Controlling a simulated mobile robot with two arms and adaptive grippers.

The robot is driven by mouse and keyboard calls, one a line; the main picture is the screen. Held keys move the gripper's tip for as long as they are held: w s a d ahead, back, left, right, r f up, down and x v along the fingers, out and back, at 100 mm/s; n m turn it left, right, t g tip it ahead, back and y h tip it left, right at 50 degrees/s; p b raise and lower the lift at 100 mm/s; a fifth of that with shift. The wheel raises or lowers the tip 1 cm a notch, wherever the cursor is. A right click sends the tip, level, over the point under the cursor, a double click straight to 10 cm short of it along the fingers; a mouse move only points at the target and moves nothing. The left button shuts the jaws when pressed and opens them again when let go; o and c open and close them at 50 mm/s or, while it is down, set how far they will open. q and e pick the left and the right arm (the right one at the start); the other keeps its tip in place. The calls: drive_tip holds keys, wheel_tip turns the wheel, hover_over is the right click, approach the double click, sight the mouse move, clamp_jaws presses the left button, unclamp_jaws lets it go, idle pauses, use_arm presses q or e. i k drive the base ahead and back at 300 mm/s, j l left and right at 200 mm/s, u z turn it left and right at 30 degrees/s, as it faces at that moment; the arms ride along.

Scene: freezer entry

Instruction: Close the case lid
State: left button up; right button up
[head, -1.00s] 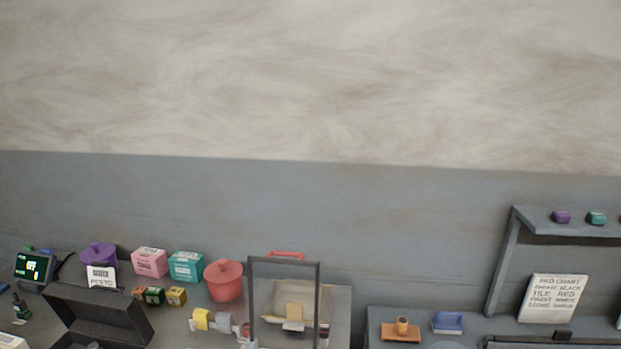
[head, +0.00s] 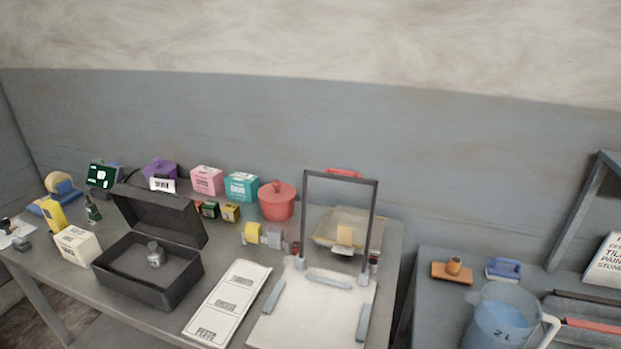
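A dark grey case (head: 150,283) stands on the left table with its lid (head: 163,217) up and leaning back. A small grey metal object (head: 155,254) sits inside the case. Neither of my grippers shows in the head view.
Left of the case are a white box (head: 76,246) and a yellow bottle (head: 53,215). A label sheet (head: 228,303) lies to its right, then a white board under an upright dark frame (head: 306,215). Boxes and a red pot (head: 277,201) stand behind. A water jug (head: 498,322) is on the right table.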

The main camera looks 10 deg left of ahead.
sight(162, 215)
drive_tip(key=j+u, duration=0.15)
drive_tip(key=u, duration=1.1)
